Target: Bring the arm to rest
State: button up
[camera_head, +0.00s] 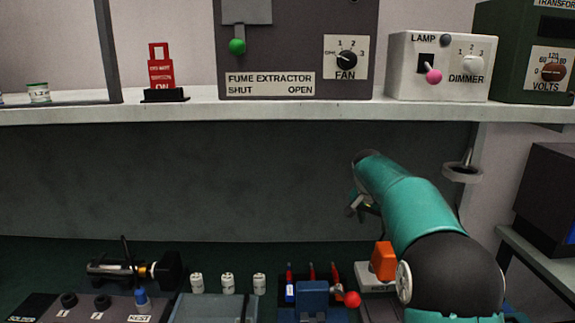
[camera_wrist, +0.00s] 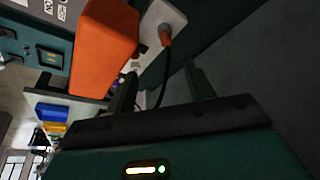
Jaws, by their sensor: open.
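My teal arm (camera_head: 405,200) reaches up from the lower right of the head view, in front of the dark back panel. My gripper (camera_head: 357,205) is at its far end, small and partly hidden by the arm. In the wrist view my gripper (camera_wrist: 160,88) has its two dark fingers apart with nothing held between them. An orange block (camera_wrist: 105,45) shows beyond the fingers to the left. An orange piece (camera_head: 383,260) also shows beside the arm in the head view.
A shelf (camera_head: 200,112) crosses above, carrying the fume extractor panel (camera_head: 270,60), lamp box (camera_head: 440,65) and transformer (camera_head: 530,50). Below stand several white pots (camera_head: 228,284), a blue vise-like device (camera_head: 313,295) with a red knob, and a metal ring (camera_head: 462,173) at right.

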jog(key=s+a+r+n+t+y, duration=0.1)
jog(key=s+a+r+n, duration=0.2)
jog(key=s, duration=0.7)
jog(key=s+a+r+n, duration=0.1)
jog(key=s+a+r, duration=0.3)
jog(key=s, duration=0.7)
jog(key=s+a+f+n+y, duration=0.1)
jog(key=s+f+n, duration=0.1)
jog(key=s, duration=0.8)
jog(key=s+a+f+n+t, duration=0.1)
jog(key=s+f, duration=0.4)
jog(key=s, duration=0.6)
jog(key=shift+a+n+y, duration=0.4)
jog(key=shift+n, duration=0.2)
